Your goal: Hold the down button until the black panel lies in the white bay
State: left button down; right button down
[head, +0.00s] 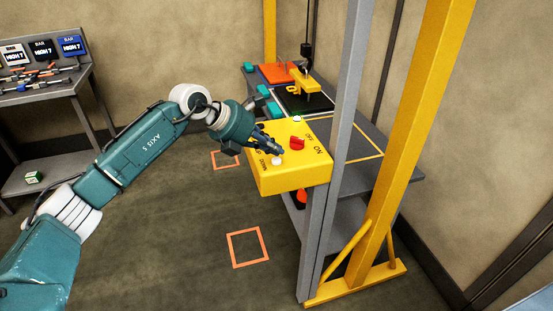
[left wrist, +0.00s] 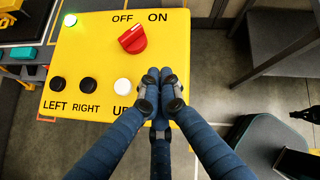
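The yellow control box (head: 290,180) has a white UP button (left wrist: 123,85), black LEFT (left wrist: 57,83) and RIGHT (left wrist: 87,84) buttons, and a red OFF/ON knob (left wrist: 132,39). My left gripper (left wrist: 160,82) has its fingers together over the box, right of the UP button; it also shows in the head view (head: 279,150). The down button is not visible; the fingers cover that spot. The black panel (head: 318,105) is at the grey table's back, below a yellow lifting frame (head: 300,85). I cannot tell its height or make out the white bay clearly. My right gripper is out of view.
A green lamp (left wrist: 42,17) is lit on the box. An orange panel (head: 276,73) lies behind the black one. A yellow-outlined area (head: 352,145) on the table is empty. Grey and yellow posts (head: 405,140) stand at the right. A tool bench (head: 45,95) is at left.

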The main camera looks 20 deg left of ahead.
aim_at(274, 160)
pick_arm(q)
jog(key=shift+r+p, duration=1.55)
jog(key=shift+r, duration=1.05)
